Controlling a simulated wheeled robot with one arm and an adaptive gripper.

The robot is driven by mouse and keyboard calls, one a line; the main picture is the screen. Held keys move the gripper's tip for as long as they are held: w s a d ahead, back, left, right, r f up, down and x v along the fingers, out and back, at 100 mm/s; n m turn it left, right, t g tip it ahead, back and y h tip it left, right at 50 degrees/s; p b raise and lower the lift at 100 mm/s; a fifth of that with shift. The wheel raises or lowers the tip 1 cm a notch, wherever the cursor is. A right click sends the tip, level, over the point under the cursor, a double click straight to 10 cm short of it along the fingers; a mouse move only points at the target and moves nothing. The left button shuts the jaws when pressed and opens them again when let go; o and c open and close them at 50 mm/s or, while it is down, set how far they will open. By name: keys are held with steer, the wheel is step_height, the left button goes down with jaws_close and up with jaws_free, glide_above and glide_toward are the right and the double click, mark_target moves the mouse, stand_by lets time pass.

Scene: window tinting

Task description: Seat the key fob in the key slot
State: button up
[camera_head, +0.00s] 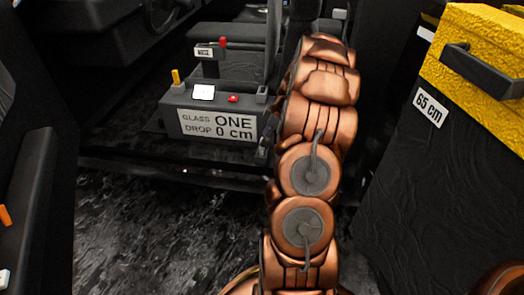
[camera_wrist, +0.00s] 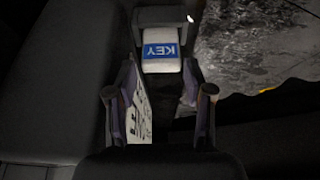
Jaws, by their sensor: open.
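A pale, rounded block with a blue KEY label, by its look the key fob (camera_wrist: 160,60), shows upside down in the wrist view. It meets a dark grey block (camera_wrist: 160,15) with a small bright spot; I cannot tell whether this is the key slot or how deep the fob sits. My gripper (camera_wrist: 158,78) is open, its fingers apart on either side, just short of the fob. In the head view my arm reaches to the right end of the console (camera_head: 170,112) and hides my gripper and the fob.
A black panel marked 65 cm (camera_head: 429,108) with a yellow top stands at right. Dark floor is clear at front left.

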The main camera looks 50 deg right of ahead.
steer(key=x, duration=0.2)
steer(key=b+x, duration=0.1)
steer(key=shift+s+f, duration=0.1)
steer(key=shift+f, duration=0.35)
steer(key=shift+w+a+f, duration=0.1)
steer(key=shift+w+f, duration=0.1)
steer(key=shift+f, duration=0.2)
steer(key=shift+c, duration=0.2)
steer(key=c, duration=0.7)
steer(key=shift+r, duration=0.15)
steer(key=shift+c, duration=0.2)
step_height(320, 180, up, 3)
steer(key=shift+r+p, duration=0.2)
steer(key=shift+p, duration=0.35)
steer(key=shift+s+a+r, duration=0.1)
steer(key=shift+s+a, duration=0.05)
steer(key=shift+s, duration=0.1)
steer(key=s+a+p, duration=0.1)
steer(key=s+a, duration=0.2)
steer(key=s, duration=0.4)
steer(key=s+a+r+p, duration=0.1)
steer(key=s+a+p, duration=0.1)
steer(key=s, duration=0.5)
steer(key=shift+a, duration=0.75)
